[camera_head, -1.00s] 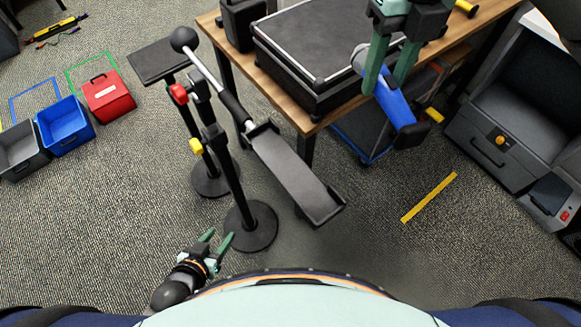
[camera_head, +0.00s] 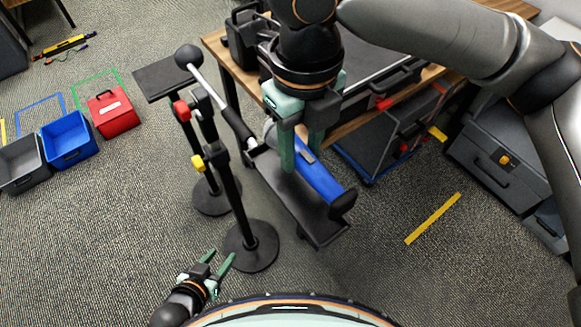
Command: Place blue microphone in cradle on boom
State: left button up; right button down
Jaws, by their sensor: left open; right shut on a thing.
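The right gripper and wrist hide part of the microphone and the cradle's upper end. My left gripper (camera_head: 217,265) is open and empty, low in the picture, left of the stand's round base (camera_head: 251,246).
A wooden table (camera_head: 351,124) with a black case stands behind the cradle. A second stand with a flat black top (camera_head: 161,77) is left of the boom. Blue (camera_head: 69,139), grey and red boxes are on the floor at left. Grey drawers (camera_head: 497,160) stand at right.

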jog(key=shift+s+a+f, duration=0.25)
jog(key=shift+a+f, duration=0.4)
jog(key=shift+f, duration=0.15)
jog(key=shift+a+f, duration=0.1)
jog(key=shift+f, duration=1.55)
jog(key=shift+f, duration=0.1)
jog(key=shift+c, duration=2.2)
grip_release()
notch_tip(320, 180, up, 12)
jog(key=shift+r+p, duration=0.15)
jog(key=shift+p, duration=0.3)
